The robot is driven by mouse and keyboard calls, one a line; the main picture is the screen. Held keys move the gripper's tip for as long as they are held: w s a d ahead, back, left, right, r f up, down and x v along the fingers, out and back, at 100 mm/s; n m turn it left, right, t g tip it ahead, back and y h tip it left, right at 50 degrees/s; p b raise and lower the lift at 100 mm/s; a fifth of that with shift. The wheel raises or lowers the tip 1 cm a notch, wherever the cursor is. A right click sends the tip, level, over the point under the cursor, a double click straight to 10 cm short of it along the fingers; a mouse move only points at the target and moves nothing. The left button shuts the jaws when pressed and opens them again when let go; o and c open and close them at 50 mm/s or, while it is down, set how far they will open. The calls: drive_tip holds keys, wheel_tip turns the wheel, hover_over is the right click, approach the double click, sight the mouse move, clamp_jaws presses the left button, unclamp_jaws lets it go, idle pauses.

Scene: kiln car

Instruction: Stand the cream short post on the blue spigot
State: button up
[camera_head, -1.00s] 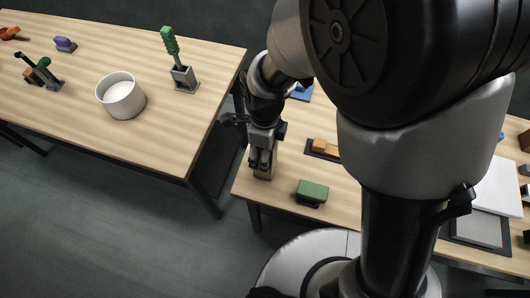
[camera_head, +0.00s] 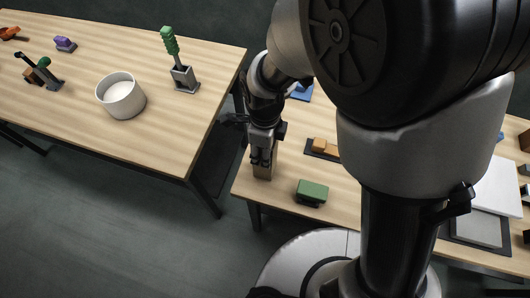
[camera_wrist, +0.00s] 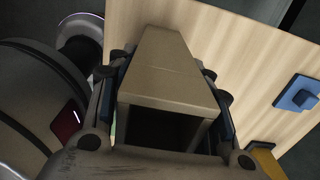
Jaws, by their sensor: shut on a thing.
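My gripper (camera_head: 263,155) is shut on a cream post (camera_head: 265,172), low over the front left corner of the right table. In the wrist view, the cream post (camera_wrist: 165,75) is a hollow box-like piece between the two fingers, its open end facing the camera. I cannot tell whether its far end touches the table. The blue spigot (camera_wrist: 298,95), a blue plate with a raised block, lies to the right of the post in the wrist view. In the head view, a blue piece (camera_head: 302,93) shows partly behind my arm.
An orange block on a dark plate (camera_head: 322,148) and a green block (camera_head: 312,191) stand near my gripper on the right table (camera_head: 290,165). The left table (camera_head: 150,150) holds a white pot (camera_head: 121,97) and a green-handled tool in a grey holder (camera_head: 184,78). A gap separates the tables.

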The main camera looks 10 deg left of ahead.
drive_tip(key=shift+r+p, duration=0.45)
drive_tip(key=shift+r, duration=0.15)
idle(0.6)
drive_tip(key=shift+r+p, duration=1.35)
drive_tip(key=shift+r, duration=0.25)
